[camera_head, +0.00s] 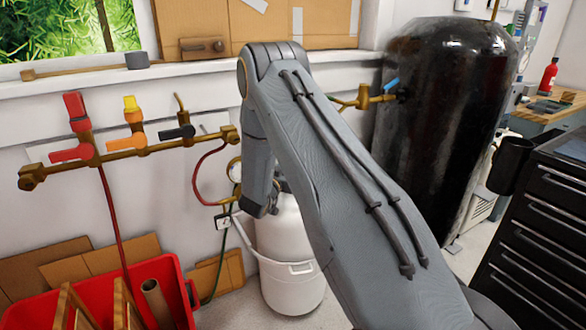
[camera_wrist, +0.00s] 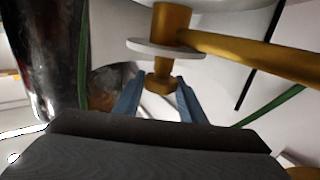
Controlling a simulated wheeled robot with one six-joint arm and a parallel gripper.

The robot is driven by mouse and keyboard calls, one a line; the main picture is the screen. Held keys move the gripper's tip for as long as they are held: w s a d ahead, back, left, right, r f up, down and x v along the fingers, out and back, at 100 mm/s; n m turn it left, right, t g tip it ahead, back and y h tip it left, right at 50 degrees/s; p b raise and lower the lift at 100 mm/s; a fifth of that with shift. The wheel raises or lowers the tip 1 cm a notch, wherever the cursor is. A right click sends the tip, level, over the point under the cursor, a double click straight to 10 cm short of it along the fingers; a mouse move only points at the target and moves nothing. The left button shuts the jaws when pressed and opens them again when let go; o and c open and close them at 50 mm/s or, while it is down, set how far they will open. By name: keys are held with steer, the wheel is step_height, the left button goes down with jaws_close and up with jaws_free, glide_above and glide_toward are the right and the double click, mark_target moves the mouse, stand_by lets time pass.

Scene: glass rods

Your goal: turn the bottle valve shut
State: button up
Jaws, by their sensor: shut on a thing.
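The bottle valve shows in the wrist view as a brass stem (camera_wrist: 172,18) with a pale disc (camera_wrist: 165,48) and a brass knob (camera_wrist: 158,82) at its end. My gripper (camera_wrist: 158,90) has its two blue fingers on either side of this knob and is shut on it. In the head view my arm hides the gripper and the valve. The white bottle (camera_head: 283,230) stands below and behind my arm, with a round gauge (camera_head: 234,169) and brass fitting at its left. I cannot tell how far the valve is turned.
A brass pipe with red (camera_head: 72,153), yellow (camera_head: 131,110) and black (camera_head: 178,133) valve handles runs along the wall. A red hose loops to the gauge. A white bucket (camera_head: 293,287), red crate (camera_head: 170,275), black tank (camera_head: 440,110) and drawer cabinet (camera_head: 545,200) stand around.

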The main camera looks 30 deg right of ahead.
stand_by(0.4)
steer(key=o, duration=1)
steer(key=shift+o, duration=0.2)
steer(key=v, duration=0.7)
steer(key=shift+a, duration=0.4)
steer(key=shift+s, duration=0.1)
